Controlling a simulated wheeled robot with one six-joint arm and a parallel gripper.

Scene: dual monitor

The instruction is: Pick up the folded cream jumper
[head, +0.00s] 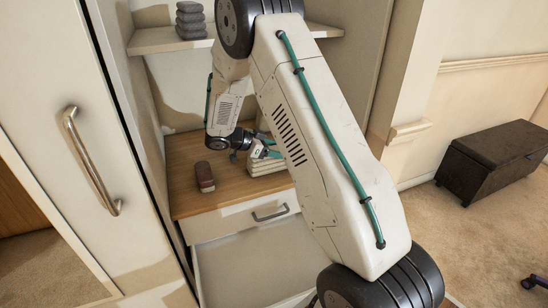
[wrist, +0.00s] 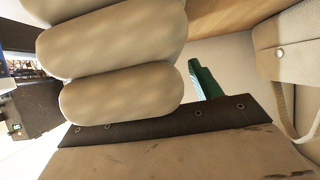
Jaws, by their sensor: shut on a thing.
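The folded cream jumper (head: 268,169) is a small layered stack at the back right of the wooden top, partly behind my arm. My gripper (head: 262,154) is at its upper edge, shut on it. In the wrist view the jumper (wrist: 115,55) fills the upper left as thick, rounded cream folds, very close to the camera. A green part of my gripper shows beside the folds there. The exact grip is hidden, and I cannot tell whether the jumper is clear of the top.
A dark reddish-brown object (head: 204,176) stands on the wooden top (head: 200,205), left of the jumper. A shelf (head: 160,42) above holds a grey folded stack (head: 190,20). A drawer (head: 235,222) is below. A cabinet door (head: 60,110) is at left, a dark chest (head: 495,165) at right.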

